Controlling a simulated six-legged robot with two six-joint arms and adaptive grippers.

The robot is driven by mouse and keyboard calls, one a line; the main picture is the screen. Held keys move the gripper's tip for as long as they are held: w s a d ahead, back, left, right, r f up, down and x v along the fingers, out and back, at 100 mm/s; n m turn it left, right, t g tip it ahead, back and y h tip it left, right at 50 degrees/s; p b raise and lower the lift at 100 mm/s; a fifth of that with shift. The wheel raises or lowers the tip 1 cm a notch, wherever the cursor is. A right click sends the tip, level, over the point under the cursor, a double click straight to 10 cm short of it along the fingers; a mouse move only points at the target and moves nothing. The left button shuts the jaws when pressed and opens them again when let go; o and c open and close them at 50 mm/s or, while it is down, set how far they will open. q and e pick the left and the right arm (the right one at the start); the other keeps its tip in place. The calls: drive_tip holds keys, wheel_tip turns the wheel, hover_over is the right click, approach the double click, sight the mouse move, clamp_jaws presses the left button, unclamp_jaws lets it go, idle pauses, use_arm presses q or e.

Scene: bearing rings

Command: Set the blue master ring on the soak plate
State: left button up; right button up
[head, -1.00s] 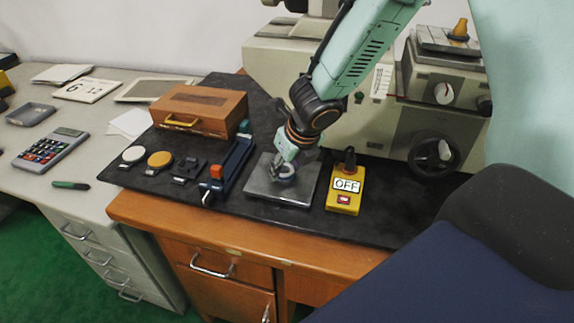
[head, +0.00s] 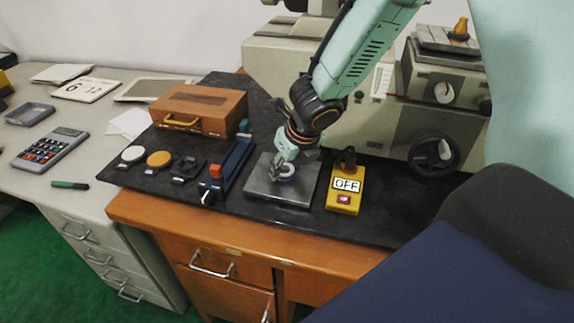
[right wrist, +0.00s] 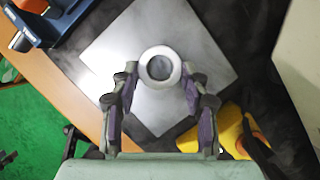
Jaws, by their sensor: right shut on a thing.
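The master ring, pale blue-grey in the head view (head: 287,174) and whitish in the right wrist view (right wrist: 160,51), is between the fingers of my right gripper (head: 282,171). The right gripper, also in the right wrist view (right wrist: 160,80), is shut on the ring from both sides. The ring is over the inner part of the soak plate (head: 297,192), a flat grey metal square that also shows in the right wrist view (right wrist: 200,35). I cannot tell whether the ring touches the plate. My left gripper is not in view.
A yellow box marked OFF (head: 343,198) stands right of the plate. A blue fixture with a red block (head: 233,165) stands left of it. Further left are a wooden case (head: 200,108), a yellow disc (head: 159,159) and a white disc (head: 133,153). A beige machine (head: 275,70) stands behind.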

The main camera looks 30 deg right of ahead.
drive_tip(key=shift+f, duration=0.3)
drive_tip(key=o, duration=1.3)
wheel_tip(320, 180, up, 9)
drive_tip(key=p, duration=0.8)
drive_tip(key=shift+f, duration=0.15)
drive_tip(key=shift+f, duration=0.1)
